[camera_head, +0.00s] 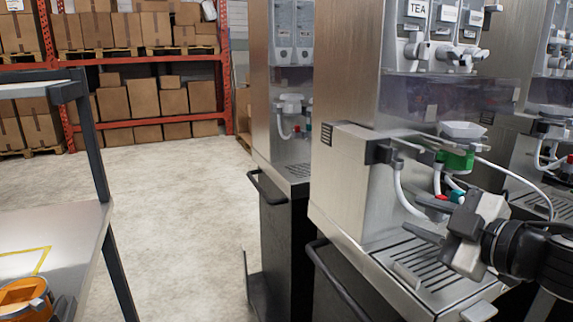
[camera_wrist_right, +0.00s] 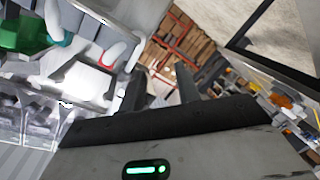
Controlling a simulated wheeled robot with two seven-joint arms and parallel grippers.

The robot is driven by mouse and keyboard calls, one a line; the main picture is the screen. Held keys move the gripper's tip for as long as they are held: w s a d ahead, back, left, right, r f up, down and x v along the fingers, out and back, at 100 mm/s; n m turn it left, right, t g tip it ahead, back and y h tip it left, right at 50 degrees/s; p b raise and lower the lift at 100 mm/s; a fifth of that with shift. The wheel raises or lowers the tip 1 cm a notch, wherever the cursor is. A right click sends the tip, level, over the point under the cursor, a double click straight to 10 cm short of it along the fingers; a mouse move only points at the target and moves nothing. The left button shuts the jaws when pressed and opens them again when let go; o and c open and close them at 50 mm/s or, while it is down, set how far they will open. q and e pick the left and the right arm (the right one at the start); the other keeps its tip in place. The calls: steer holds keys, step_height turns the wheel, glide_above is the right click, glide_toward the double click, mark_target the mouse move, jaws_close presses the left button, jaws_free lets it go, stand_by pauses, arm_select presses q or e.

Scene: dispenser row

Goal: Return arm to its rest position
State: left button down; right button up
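My right gripper (camera_head: 422,218) is in front of the dispenser marked TEA (camera_head: 352,190), above its slatted drip tray (camera_head: 432,272). Its forearm comes in from the right edge. In the right wrist view the two dark fingers (camera_wrist_right: 162,80) stand apart with nothing between them, so the gripper is open and empty. A green valve part (camera_head: 456,160) with a white funnel (camera_head: 461,130) sits just above and behind the gripper. Red and teal tube ends hang close to the fingers. My left gripper does not show in either view.
More dispensers stand at the left (camera_head: 282,100) and right. A grey cart (camera_head: 60,240) with an orange container (camera_head: 24,298) is at the lower left. Red shelving with cardboard boxes (camera_head: 115,103) is at the back. The concrete floor (camera_head: 175,195) between is clear.

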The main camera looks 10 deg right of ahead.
steer(key=s+a+f+m+g+h, duration=0.1)
steer(key=s+a+f+m+h, duration=0.15)
steer(key=f, duration=0.55)
steer(key=s+a+f+m+g+h, duration=0.1)
steer(key=s+a+f+m, duration=0.25)
steer(key=f, duration=0.45)
steer(key=s+f+m+g+h, duration=0.3)
steer(key=s+f+m+g, duration=0.45)
steer(key=s+f, duration=0.8)
steer(key=w+a+f+n+t+y, duration=0.1)
steer(key=w+a+f+t+y, duration=0.2)
steer(key=a, duration=0.4)
steer(key=shift+w+n+t, duration=0.35)
steer(key=shift+w+t, duration=0.1)
steer(key=shift+t, duration=0.7)
steer(key=shift+f+y, duration=0.1)
steer(key=shift+y, duration=0.15)
steer(key=shift+a, duration=0.15)
